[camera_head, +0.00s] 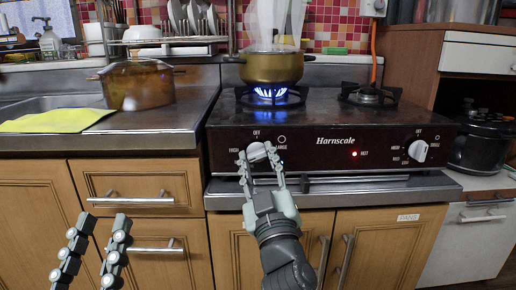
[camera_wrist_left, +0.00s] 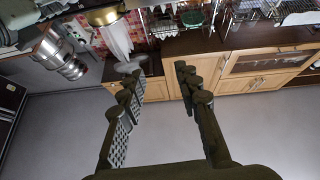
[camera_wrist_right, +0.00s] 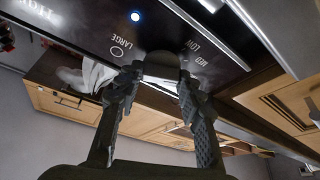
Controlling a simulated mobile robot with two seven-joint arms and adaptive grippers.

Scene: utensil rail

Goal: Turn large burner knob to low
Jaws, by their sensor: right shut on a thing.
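The large burner knob (camera_head: 257,152) is a pale round knob on the left of the stove's dark front panel. It shows dark in the right wrist view (camera_wrist_right: 160,66), near the LARGE, LOW and MED labels. My right gripper (camera_head: 262,162) is shut on this knob, with one finger on each side. The fingers partly hide the knob, and I cannot tell where its pointer stands. A blue flame (camera_head: 270,93) burns on the left burner under a brass pot (camera_head: 272,68). My left gripper (camera_head: 91,232) is open and empty in front of the wooden drawers.
The stove (camera_head: 330,120) has a second white knob (camera_head: 418,151) at the right and a lit red lamp (camera_head: 354,154). A metal rail (camera_head: 370,180) runs below the panel. A lidded amber pot (camera_head: 138,88) and a yellow cloth (camera_head: 52,120) are on the counter at left.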

